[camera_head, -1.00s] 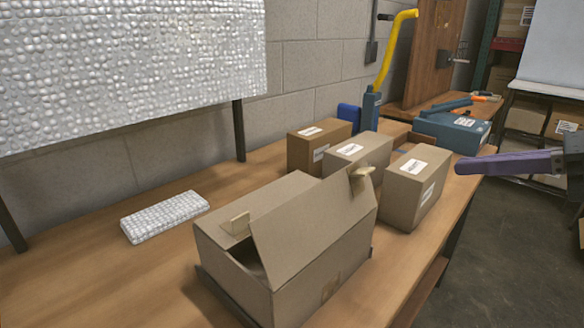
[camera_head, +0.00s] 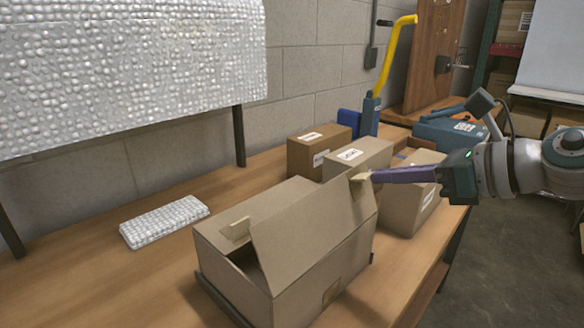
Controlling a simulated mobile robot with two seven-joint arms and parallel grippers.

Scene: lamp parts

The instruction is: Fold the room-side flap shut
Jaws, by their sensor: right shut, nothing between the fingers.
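The open cardboard box (camera_head: 335,283) stands on the wooden bench in the lower middle. Its room-side flap (camera_head: 310,215) stands up at a slant, with a small tab at its upper right corner. The wall-side flap (camera_head: 262,208) lies lower behind it, and another small tab shows at the left end. A dark gap shows into the box at the left. My right gripper (camera_head: 373,176) is shut and empty, its purple fingers reaching in from the right to the flap's upper right corner. I cannot tell whether they touch the flap. My left gripper is not in view.
Several closed, labelled cartons (camera_head: 357,158) stand behind the box, one partly hidden by my right gripper. A bubble-wrap pad (camera_head: 164,220) lies on the bench at the left. A yellow-handled blue tool (camera_head: 370,110) stands at the back. Bench (camera_head: 80,265) space at the left is clear.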

